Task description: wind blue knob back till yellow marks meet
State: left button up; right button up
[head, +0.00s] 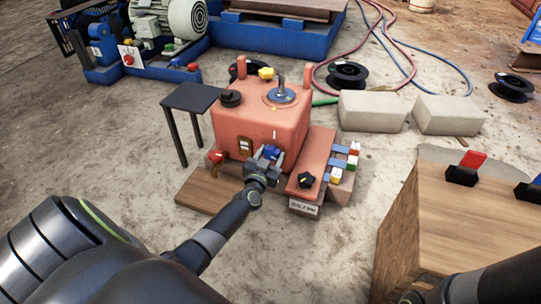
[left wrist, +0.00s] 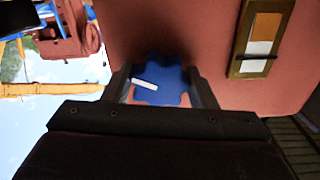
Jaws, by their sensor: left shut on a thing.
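The blue knob (head: 271,153) sits on the front face of the red-orange crusher housing (head: 232,125). My left gripper (head: 266,161) is shut on the knob, its fingers at either side. In the left wrist view the lobed knob (left wrist: 165,72) shows between the two fingers (left wrist: 162,88), with a pale bar mark (left wrist: 145,85) on its face, tilted slightly. In the head view a short pale mark (head: 274,134) shows on the housing above the knob. I cannot tell its exact alignment with the knob's mark. My right gripper is not in view.
A brass-framed plate (left wrist: 261,40), half white and half orange, is beside the knob. A red valve handle (head: 215,156) is left of the gripper. A block with a black knob (head: 306,180) and coloured switches stands right. A wooden bench (head: 445,215) is at the right.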

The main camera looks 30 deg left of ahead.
pick_arm(q)
jog(key=shift+n, duration=0.4)
jog(key=n, duration=0.3)
jog(key=shift+n+p, duration=0.4)
jog(key=n, duration=0.6)
jog(key=shift+d, duration=0.1)
jog(key=n, duration=0.6)
jog(key=shift+n, duration=0.4)
jog(key=n+b, duration=0.1)
jog(key=n, duration=0.4)
jog(key=shift+r+n, duration=0.15)
jog(key=shift+n, duration=0.15)
jog(key=o, duration=1)
jog(key=shift+s, duration=0.1)
